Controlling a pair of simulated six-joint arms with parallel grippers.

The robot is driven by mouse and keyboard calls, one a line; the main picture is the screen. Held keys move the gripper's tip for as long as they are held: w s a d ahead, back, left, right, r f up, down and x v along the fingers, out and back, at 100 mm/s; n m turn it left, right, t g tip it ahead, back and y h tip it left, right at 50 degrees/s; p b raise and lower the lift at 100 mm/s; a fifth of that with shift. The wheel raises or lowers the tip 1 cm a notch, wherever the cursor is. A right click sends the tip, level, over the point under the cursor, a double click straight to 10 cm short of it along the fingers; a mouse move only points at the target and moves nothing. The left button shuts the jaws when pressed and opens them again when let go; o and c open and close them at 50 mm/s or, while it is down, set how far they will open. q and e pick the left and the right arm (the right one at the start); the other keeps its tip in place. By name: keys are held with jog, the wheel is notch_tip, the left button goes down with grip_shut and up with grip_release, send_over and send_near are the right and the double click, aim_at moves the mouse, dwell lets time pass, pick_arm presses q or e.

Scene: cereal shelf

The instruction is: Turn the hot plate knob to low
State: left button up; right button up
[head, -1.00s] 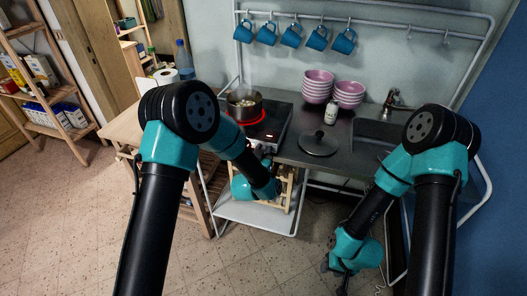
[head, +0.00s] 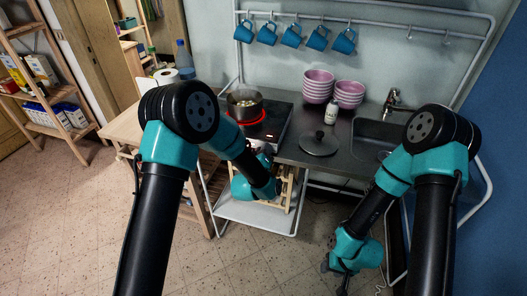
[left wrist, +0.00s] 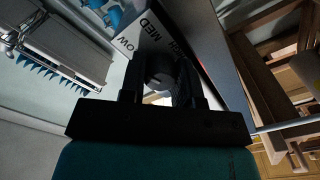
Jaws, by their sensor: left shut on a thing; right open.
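The hot plate (head: 272,130) is a dark slab with a light front edge on the counter, with a glowing red ring around the pot (head: 245,104). My left gripper (head: 267,150) is at its front edge. In the left wrist view, my left gripper (left wrist: 160,90) is shut on the dark round knob (left wrist: 160,68), one finger on each side. Lettering reading "OW", "MED" and part of "HIGH" shows on the panel (left wrist: 146,36) beyond the knob. The knob's pointer cannot be made out. My right gripper (head: 336,268) is open and low, in front of the counter, away from the hot plate.
A dark lid (head: 319,143), a white bottle (head: 331,112) and stacked pink bowls (head: 318,86) stand right of the hot plate. The sink (head: 375,133) is further right. Blue mugs (head: 291,37) hang above. A wooden table (head: 125,125) is at the left.

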pick_arm(q)
jog(key=shift+n, duration=1.2)
jog(key=o, duration=0.9)
jog(key=shift+o, duration=0.2)
jog(key=shift+f, duration=0.15)
